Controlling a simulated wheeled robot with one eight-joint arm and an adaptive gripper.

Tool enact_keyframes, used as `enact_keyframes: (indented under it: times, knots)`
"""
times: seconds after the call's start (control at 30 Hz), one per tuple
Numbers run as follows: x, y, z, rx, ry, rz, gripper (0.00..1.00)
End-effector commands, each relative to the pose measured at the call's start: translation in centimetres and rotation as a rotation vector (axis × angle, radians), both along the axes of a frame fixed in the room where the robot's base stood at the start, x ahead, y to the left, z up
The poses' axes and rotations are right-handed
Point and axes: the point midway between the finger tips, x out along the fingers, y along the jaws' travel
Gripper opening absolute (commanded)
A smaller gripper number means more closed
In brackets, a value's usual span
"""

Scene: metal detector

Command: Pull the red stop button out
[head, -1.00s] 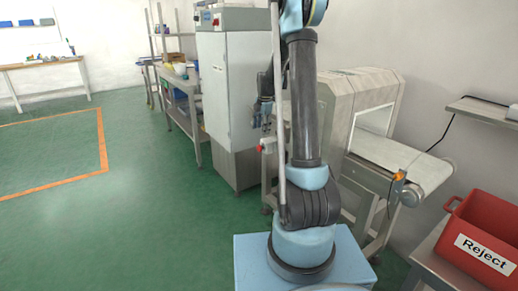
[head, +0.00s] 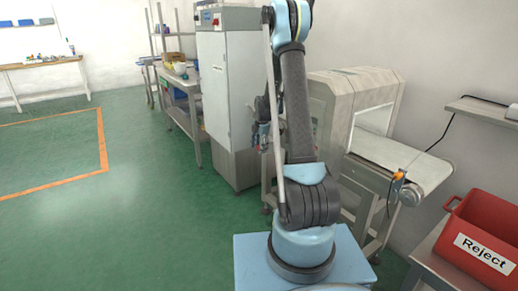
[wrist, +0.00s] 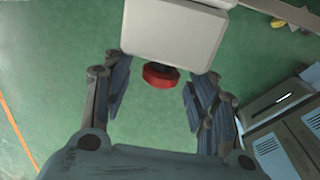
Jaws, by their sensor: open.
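The red stop button (wrist: 160,76) shows in the wrist view, sticking out from the lower edge of a pale grey box (wrist: 172,30). My gripper (wrist: 157,96) is open, with one finger on each side of the button and visible gaps between them. I cannot tell from this view whether the fingertips reach level with the button in depth. In the head view my gripper (head: 262,134) is small, beside the tall grey cabinet, partly behind my arm. The button is not clearly visible there.
The metal detector (head: 345,95) with its conveyor belt (head: 400,160) stands to the right of my arm. A tall cabinet (head: 226,85) stands behind the gripper. A red reject bin (head: 485,235) is at the right. Green floor (head: 130,220) is clear on the left.

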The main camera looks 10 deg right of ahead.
Motion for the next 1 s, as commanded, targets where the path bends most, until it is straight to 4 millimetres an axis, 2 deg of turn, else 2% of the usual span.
enact_keyframes:
  times: [0.23, 0.47, 0.5, 0.93, 0.97, 1.0]
  knots:
    - [0.01, -0.01, -0.05, 0.000, 0.000, 0.000, 0.53]
    - [0.01, -0.03, -0.04, 0.000, 0.000, 0.000, 0.01]
    - [0.02, -0.02, -0.04, 0.000, 0.000, 0.000, 0.00]
    - [-0.48, 0.91, -0.04, 0.002, 0.000, 0.000, 0.00]
    - [-0.49, 0.93, -0.04, 0.002, 0.000, 0.000, 0.34]
    - [-0.49, 0.94, -0.04, 0.003, 0.001, 0.000, 0.43]
